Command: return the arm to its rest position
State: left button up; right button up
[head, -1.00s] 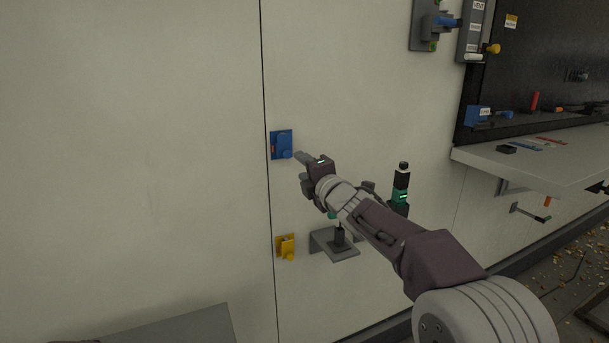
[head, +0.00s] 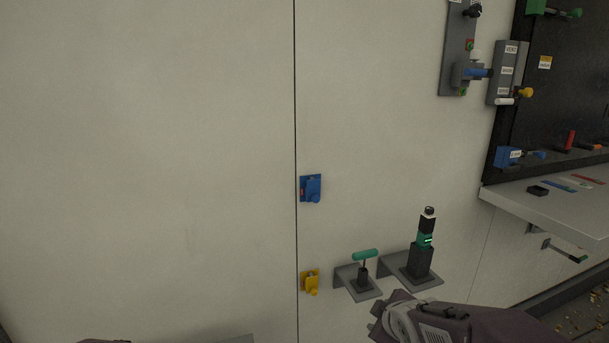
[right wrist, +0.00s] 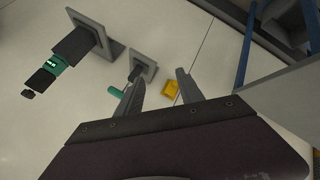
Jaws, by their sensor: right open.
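My right arm enters the head view from the lower right, with its gripper end (head: 385,312) low in front of the wall, below the two grey shelves. In the right wrist view the two fingers of the right gripper (right wrist: 160,78) stand apart with nothing between them. The yellow latch (right wrist: 171,89) shows beyond the gap, apart from the fingers. My left gripper is not in view.
A blue latch (head: 311,188) and the yellow latch (head: 310,282) sit beside the wall seam. A green T-handled tool (head: 364,256) and a black-green tool (head: 427,238) stand in grey shelf holders. A workbench (head: 530,208) juts out at right. The left wall is bare.

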jog(key=s+f+m+g, duration=0.3)
jog(key=s+f+m, duration=0.2)
jog(key=s, duration=0.5)
jog(key=s+f+m+g, duration=0.4)
jog(key=s+f+m, duration=0.1)
jog(key=s, duration=0.4)
jog(key=shift+s+f+m, duration=0.35)
jog(key=shift+m, duration=0.25)
